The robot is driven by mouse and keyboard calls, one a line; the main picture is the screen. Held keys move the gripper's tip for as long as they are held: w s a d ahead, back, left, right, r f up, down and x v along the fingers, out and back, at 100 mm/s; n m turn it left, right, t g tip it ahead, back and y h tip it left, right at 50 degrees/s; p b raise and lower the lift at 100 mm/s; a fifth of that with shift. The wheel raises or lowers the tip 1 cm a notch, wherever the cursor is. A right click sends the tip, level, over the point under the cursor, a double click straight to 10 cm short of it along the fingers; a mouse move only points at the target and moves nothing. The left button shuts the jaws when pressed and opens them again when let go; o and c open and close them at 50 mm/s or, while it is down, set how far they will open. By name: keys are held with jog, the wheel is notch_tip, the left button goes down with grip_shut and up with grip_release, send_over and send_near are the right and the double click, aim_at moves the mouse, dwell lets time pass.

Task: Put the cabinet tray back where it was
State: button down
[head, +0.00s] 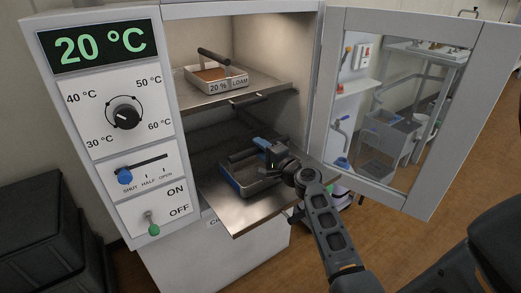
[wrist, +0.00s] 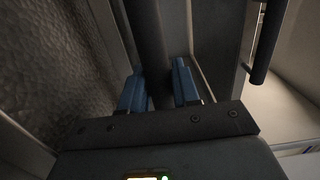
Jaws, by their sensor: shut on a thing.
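The cabinet (head: 228,224) stands with its door open. A dark metal tray with a blue strip on its near left side, taken to be the cabinet tray (head: 231,183), is at the lower shelf (head: 235,217). I cannot tell whether it touches that shelf. My gripper (head: 264,148) is shut on the tray's handle, largely hidden in the head view. In the wrist view, blue fingertips (wrist: 160,88) stand on either side of a dark bar, the handle (wrist: 147,40). A second tray (head: 226,87), labelled "20 % LOAM" and holding brown soil, sits on the upper shelf (head: 268,93).
The control panel (head: 124,117) reads 20 °C, left of the opening. Another dark bar (wrist: 265,45) shows at the wrist view's upper right. Dark crates (head: 45,225) stand at the left.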

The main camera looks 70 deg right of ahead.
jog(key=shift+f, duration=0.1)
jog(key=c, duration=0.8)
grip_release()
jog(key=b+v, duration=0.1)
jog(key=v, duration=1.1)
